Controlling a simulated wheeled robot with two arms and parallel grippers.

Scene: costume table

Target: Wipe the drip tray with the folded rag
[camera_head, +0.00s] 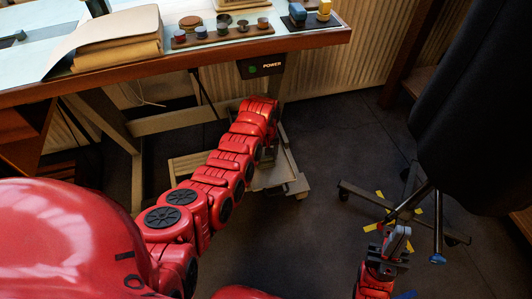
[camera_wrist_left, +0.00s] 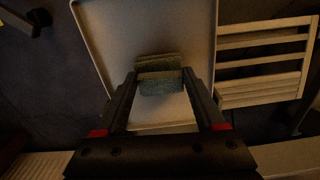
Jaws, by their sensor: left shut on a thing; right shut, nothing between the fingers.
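The folded rag (camera_wrist_left: 160,82) is grey-green and thick, and it sits between the fingers of my left gripper (camera_wrist_left: 160,90) in the left wrist view. My left gripper is shut on it. The drip tray (camera_wrist_left: 108,35) is a pale, shallow square with a raised rim, behind and below the rag. I cannot tell whether the rag touches it. In the head view my left arm reaches below the table, and its gripper is mostly hidden behind the arm. My right gripper (camera_head: 397,240) is shut and empty at the lower right.
A slatted pale frame (camera_wrist_left: 265,62) stands right beside the tray. The table edge (camera_head: 200,55) with a POWER panel (camera_head: 262,66) hangs above my left arm. A dark chair (camera_head: 470,110) with a wheeled base stands near my right gripper. Dark floor lies between.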

